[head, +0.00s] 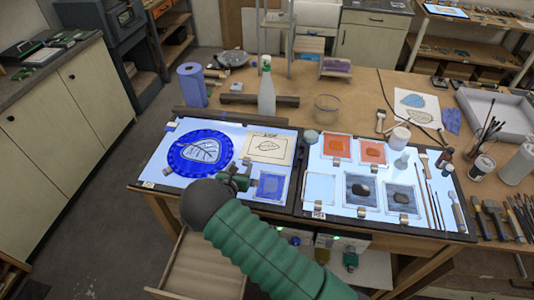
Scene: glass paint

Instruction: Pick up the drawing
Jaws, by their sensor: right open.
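A leaf drawing on tan paper (268,148) lies flat on the left lit panel, right of the blue round glass plate with a leaf (199,151). My right gripper (238,172) is open over the panel, just in front of and left of the drawing's near edge. It appears apart from the paper, though its exact height is hard to judge. A blue square glass piece (271,186) lies to the right of the gripper. My left gripper is not in view.
The right lit panel (330,212) holds orange and dark glass tiles, brushes and small jars. Behind the left panel stand a spray bottle (266,90) and a blue paper roll (192,85). Another sheet with leaf pictures (416,104) lies at the back right.

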